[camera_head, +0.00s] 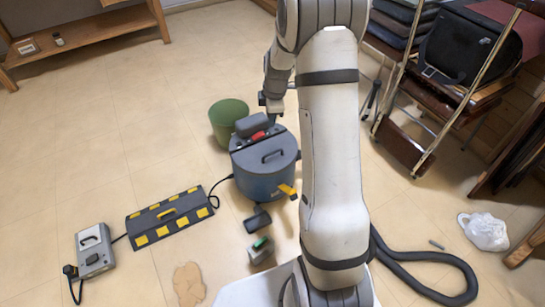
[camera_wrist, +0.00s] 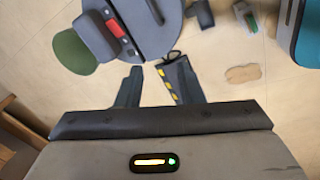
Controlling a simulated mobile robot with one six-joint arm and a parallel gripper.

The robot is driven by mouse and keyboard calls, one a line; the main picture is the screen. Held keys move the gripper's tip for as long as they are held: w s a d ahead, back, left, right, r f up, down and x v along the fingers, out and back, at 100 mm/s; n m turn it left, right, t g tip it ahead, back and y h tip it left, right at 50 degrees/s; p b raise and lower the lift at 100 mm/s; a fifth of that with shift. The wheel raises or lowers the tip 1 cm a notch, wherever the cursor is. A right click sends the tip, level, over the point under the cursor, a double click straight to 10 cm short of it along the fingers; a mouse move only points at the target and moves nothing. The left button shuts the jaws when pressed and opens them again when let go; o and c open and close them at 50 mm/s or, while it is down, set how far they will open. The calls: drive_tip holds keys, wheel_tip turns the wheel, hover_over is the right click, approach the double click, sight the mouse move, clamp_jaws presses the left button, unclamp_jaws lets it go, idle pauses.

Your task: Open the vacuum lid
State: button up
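The vacuum (camera_head: 262,180) is a blue-grey drum standing upright on the floor. Its round grey lid (camera_head: 285,147) is on and carries a dark handle (camera_head: 272,156), a red switch (camera_head: 258,136) and a dark raised block (camera_head: 252,124). A yellow-orange piece (camera_head: 287,191) sticks out at its front right. My gripper (camera_head: 272,104) is above the lid's rear edge, partly hidden by my arm. In the wrist view my gripper (camera_wrist: 158,66) has two separated fingers with nothing between them. The lid (camera_wrist: 155,40), red switch (camera_wrist: 116,28) and handle (camera_wrist: 155,10) lie beyond the fingertips.
A green bucket (camera_head: 228,118) stands behind the vacuum at left. A dark hose (camera_head: 430,258) and a white bag (camera_head: 484,231) are at right. A cluttered rack (camera_head: 450,70) stands behind right.

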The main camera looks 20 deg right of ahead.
sight(275, 152)
drive_tip(key=w+d+f+n+b, duration=0.1)
drive_tip(key=f+b, duration=0.1)
drive_tip(key=f, duration=0.5)
drive_tip(key=w+d+f+n+b, duration=0.1)
drive_tip(key=w+f+b, duration=0.1)
drive_tip(key=f, duration=0.6)
drive_tip(key=w+d+f+n+b, duration=0.1)
drive_tip(key=w+f+n+b, duration=0.1)
drive_tip(key=f, duration=0.6)
drive_tip(key=shift+w+d+f+b, duration=0.25)
drive_tip(key=shift+d+b, duration=0.15)
drive_tip(key=shift+b, duration=0.3)
drive_tip(key=shift+x, duration=0.75)
clamp_jaws()
